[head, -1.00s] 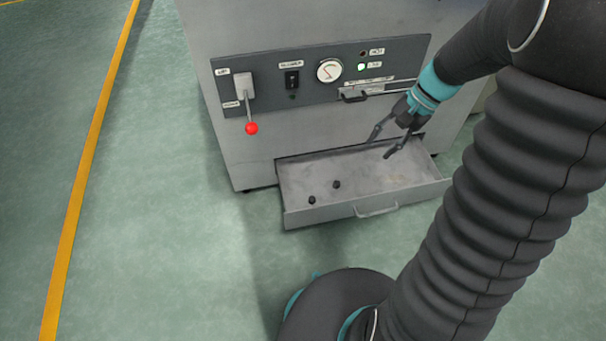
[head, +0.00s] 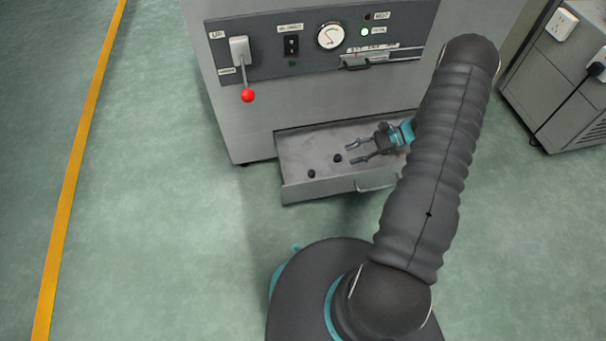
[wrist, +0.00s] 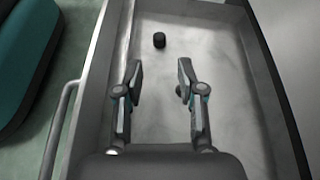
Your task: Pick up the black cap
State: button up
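Two small black caps lie in the open drawer (head: 325,189). One black cap (head: 338,158) is nearer my gripper, and the other black cap (head: 311,173) lies further left. My gripper (head: 353,166) is open and empty, pointing left over the drawer. Its fingertips are close to the right of the nearer cap, without visible contact. In the wrist view, one black cap (wrist: 159,40) lies on the drawer floor ahead of the two spread fingers (wrist: 160,75), roughly centred between them.
The drawer walls surround the caps, with a handle (head: 377,184) at the front. A grey cabinet (head: 545,85) stands at the right. The floor at left is clear.

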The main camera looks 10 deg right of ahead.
notch_tip(320, 180, down, 2)
jog(key=shift+a+m, duration=0.15)
jog(key=shift+m, duration=0.15)
jog(key=shift+a+f, duration=0.2)
jog(key=shift+a, duration=0.1)
send_near(314, 172)
jog(key=x, duration=0.4)
jog(key=shift+w+a+r, duration=0.1)
jog(key=shift+a, duration=0.1)
jog(key=shift+b+x, duration=0.5)
jog(key=shift+x, duration=2.2)
jog(key=shift+d, duration=0.15)
jog(key=shift+c, duration=0.2)
jog(key=c, duration=0.5)
